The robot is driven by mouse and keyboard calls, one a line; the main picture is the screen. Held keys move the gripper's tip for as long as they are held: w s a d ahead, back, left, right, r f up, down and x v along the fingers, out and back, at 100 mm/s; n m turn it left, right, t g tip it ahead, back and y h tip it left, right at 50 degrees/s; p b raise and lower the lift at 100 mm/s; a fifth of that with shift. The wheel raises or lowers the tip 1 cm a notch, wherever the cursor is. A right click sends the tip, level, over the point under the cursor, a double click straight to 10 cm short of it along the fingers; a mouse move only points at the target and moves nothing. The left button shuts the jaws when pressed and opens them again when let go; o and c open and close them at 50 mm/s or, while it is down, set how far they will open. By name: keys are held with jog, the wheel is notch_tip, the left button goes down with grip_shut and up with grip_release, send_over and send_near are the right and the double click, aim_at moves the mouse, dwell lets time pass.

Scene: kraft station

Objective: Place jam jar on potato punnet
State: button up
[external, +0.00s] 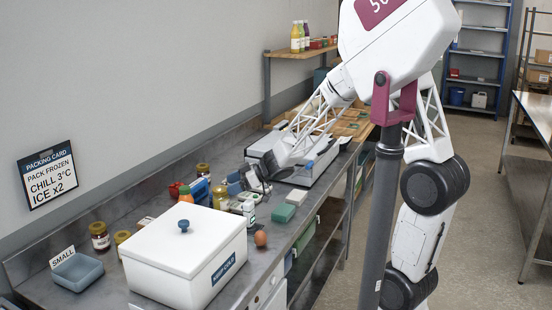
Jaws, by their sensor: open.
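A dark red jar with a gold lid (100,237), which looks like a jam jar, stands upright by the wall at the left of the counter. Another gold-lidded jar (122,238) is partly hidden behind the white box, so I cannot tell which one is the task's jar. I cannot clearly make out a potato punnet; a small blue-grey tray (77,274) sits at the left, and a brown, potato-like item (261,239) lies at the counter's front edge. My gripper (256,182) is open above the cluttered middle of the counter, apart from the dark red jar. Its fingertips are small and hard to see.
A large white lidded box (184,258) fills the front of the counter. Bottles, small jars and cartons crowd beyond it, including a white bottle (249,212). A green block (284,213) lies near the front edge. A "SMALL" sign (62,256) stands behind the tray.

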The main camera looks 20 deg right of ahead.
jog(key=v, duration=0.7)
dwell(0.8)
jog(key=d+r+m+t+h, duration=0.4)
jog(key=d+m+h, duration=0.15)
jog(key=d, duration=0.55)
jog(key=d+r+m+t+h, duration=0.4)
jog(key=d+h, duration=0.2)
jog(key=d, duration=0.5)
jog(key=s+d+m+g+h, duration=0.35)
jog(key=s+d, duration=0.35)
jog(key=s, duration=0.4)
jog(key=s+f+m+g+y, duration=0.2)
jog(key=s+g, duration=0.3)
jog(key=s, duration=0.8)
jog(key=shift+s, duration=0.4)
